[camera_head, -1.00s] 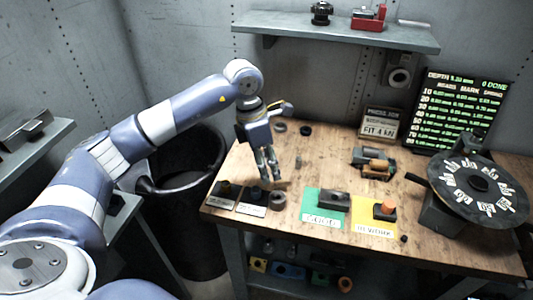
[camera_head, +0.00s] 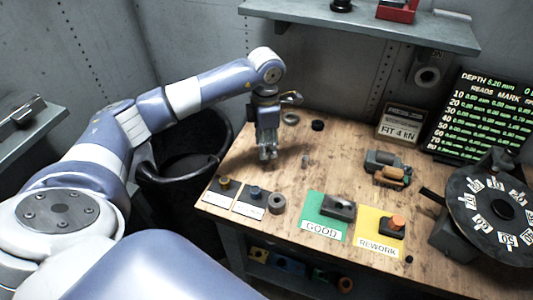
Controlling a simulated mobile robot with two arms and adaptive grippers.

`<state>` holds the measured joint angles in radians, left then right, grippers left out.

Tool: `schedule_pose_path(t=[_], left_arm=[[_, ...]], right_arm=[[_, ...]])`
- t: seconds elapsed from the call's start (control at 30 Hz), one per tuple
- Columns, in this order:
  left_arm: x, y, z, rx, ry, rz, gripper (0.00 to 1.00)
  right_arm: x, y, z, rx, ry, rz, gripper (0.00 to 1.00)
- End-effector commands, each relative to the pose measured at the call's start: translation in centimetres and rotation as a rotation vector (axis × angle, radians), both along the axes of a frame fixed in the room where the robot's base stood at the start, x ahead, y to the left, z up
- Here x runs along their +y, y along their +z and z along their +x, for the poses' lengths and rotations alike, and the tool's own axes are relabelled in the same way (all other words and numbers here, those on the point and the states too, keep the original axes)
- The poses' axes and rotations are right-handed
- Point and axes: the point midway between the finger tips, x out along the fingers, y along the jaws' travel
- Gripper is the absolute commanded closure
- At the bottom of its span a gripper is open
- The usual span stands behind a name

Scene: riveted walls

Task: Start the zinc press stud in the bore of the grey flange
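My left gripper (camera_head: 267,155) points down above the left part of the wooden bench. Its fingertips are close together, and I cannot make out a gap or anything held. A grey ring (camera_head: 277,203), perhaps the flange, lies near the bench's front edge. Left of it are two labelled cards, one with a brass-coloured piece (camera_head: 224,183) and one with a blue-grey piece (camera_head: 256,192). A small pale grey pin (camera_head: 305,160) stands right of the gripper. I cannot tell which piece is the zinc stud. My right gripper is out of view.
A green GOOD mat (camera_head: 321,233) and a yellow REWORK mat (camera_head: 377,243) lie at the front, each bearing a block. Two rings, one grey (camera_head: 290,119) and one black (camera_head: 317,125), lie behind. A numbered dial (camera_head: 495,207) stands right. A black bin (camera_head: 182,190) is left of the bench.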

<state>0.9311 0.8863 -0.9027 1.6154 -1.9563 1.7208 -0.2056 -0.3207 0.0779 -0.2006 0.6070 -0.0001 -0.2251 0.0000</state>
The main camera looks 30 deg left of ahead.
Motion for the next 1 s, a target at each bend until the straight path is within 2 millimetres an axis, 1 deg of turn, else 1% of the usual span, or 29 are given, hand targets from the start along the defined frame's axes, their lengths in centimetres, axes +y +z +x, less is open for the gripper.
schedule_pose_path(t=[0.03,0.13,0.2,0.3,0.43,0.57,0.6,0.67,0.7,0.77,1.0], left_arm=[[0.1,-0.5,0.0,0.006,0.002,0.001,0.60],[0.3,-2.0,0.2,0.006,0.001,-0.001,0.60],[0.3,-3.1,0.3,0.006,0.001,0.000,0.60],[0.3,-4.2,0.3,0.004,-0.001,0.000,0.60],[0.3,-4.6,0.4,0.001,-0.001,0.001,0.60],[0.3,-4.6,0.4,0.001,-0.001,0.001,0.60],[0.3,-4.6,0.4,0.001,-0.001,0.001,0.65],[0.3,-4.6,0.4,0.001,-0.001,0.000,0.78],[0.3,-4.6,0.4,0.001,-0.001,0.000,0.88],[0.3,-4.6,0.4,0.001,-0.001,0.000,1.00],[0.3,-4.5,0.4,0.001,0.000,0.001,1.00]], right_arm=[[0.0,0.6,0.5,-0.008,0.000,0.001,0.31],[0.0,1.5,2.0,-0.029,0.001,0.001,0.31],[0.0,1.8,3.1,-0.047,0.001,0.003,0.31],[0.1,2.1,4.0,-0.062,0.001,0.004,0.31],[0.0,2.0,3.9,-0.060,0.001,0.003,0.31],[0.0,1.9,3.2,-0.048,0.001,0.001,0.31],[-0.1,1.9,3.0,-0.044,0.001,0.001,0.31],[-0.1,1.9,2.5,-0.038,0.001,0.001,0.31],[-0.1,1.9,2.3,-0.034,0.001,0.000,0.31],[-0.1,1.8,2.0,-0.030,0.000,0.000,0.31],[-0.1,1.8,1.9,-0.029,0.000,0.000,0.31]])
